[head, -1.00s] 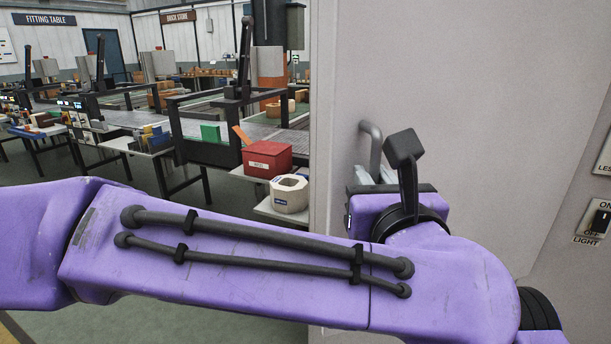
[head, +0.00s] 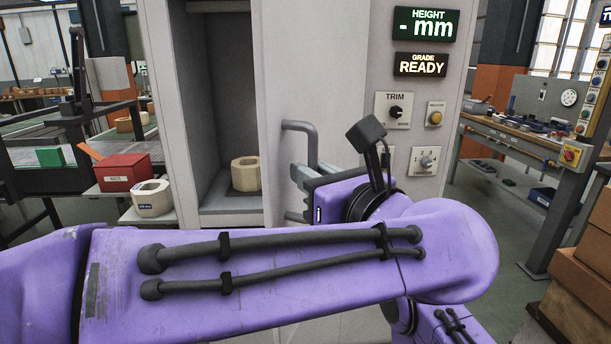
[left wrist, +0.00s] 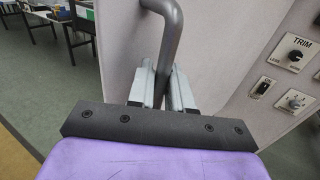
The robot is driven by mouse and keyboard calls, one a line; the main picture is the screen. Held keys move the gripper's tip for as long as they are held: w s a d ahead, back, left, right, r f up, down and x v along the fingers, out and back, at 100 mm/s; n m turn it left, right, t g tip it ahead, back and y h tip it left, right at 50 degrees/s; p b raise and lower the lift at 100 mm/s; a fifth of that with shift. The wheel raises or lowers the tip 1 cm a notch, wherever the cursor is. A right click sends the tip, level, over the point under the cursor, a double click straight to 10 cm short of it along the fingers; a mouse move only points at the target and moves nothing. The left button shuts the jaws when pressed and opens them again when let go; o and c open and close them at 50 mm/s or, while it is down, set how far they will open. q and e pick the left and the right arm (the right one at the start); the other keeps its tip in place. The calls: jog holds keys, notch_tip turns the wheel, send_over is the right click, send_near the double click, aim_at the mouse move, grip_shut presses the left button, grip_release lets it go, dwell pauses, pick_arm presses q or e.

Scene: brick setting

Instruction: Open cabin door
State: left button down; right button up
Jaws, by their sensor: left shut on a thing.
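The cabin door (head: 335,60) is a pale grey panel standing ajar, with a gap at its left side. A grey bar handle (head: 300,126) sits on its face. My left gripper (head: 298,180) is shut on the handle. In the left wrist view the handle (left wrist: 177,25) runs down between the two fingers of the left gripper (left wrist: 166,85). My own purple arm covers the lower part of the door. The cabin's inside (head: 225,90) shows through the gap, with a cream ring-shaped block (head: 246,174) on its floor. My right gripper is not in view.
A control panel with a HEIGHT display (head: 426,24) and a TRIM knob (head: 396,111) is to the right of the door. A red box (head: 123,172) and a white block (head: 152,198) are at left. Brown boxes (head: 580,285) stand at right, near a workbench (head: 530,140).

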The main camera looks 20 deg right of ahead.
pick_arm(q)
jog(key=shift+w+a+r, duration=0.15)
jog(key=shift+a+r, duration=0.05)
jog(key=c, duration=1.2)
grip_release()
jog(key=shift+f, duration=0.15)
jog(key=shift+d, duration=0.1)
jog(key=b+v, duration=0.2)
jog(key=v, duration=0.8)
jog(key=shift+s, duration=0.2)
